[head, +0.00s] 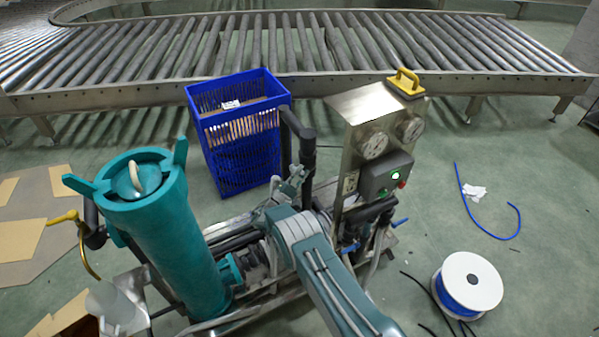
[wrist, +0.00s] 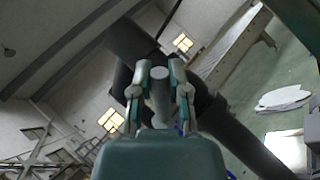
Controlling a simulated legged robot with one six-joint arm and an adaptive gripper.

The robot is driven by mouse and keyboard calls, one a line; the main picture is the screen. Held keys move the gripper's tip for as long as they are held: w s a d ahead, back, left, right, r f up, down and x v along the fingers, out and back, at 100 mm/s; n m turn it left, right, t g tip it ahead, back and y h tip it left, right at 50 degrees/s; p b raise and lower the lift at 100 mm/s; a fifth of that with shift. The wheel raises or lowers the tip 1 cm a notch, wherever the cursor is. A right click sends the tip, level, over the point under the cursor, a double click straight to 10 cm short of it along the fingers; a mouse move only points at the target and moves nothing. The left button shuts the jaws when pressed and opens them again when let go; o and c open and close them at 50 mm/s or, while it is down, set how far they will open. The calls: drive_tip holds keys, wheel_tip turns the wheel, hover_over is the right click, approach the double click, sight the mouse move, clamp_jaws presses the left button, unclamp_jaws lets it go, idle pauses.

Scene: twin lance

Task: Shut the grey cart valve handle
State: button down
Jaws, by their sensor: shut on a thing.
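The cart (head: 205,325) carries a teal filter housing, dark pipes and a gauge panel. My gripper (head: 292,188) is at the dark pipe (head: 306,155) in the middle of the cart, with my arm reaching in from the front. In the wrist view, my gripper (wrist: 160,92) has its two fingers on either side of a short grey handle (wrist: 159,88) and is shut on it. The dark pipe (wrist: 130,42) runs diagonally behind the fingers there. The handle is small and mostly hidden by my gripper in the head view, so its turn angle cannot be told.
The teal housing (head: 177,240) stands left of my arm. A blue crate (head: 236,135) is behind.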

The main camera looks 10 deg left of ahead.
drive_tip(key=c, duration=0.6)
unclamp_jaws()
drive_tip(key=shift+a, duration=0.1)
drive_tip(key=v, duration=1.2)
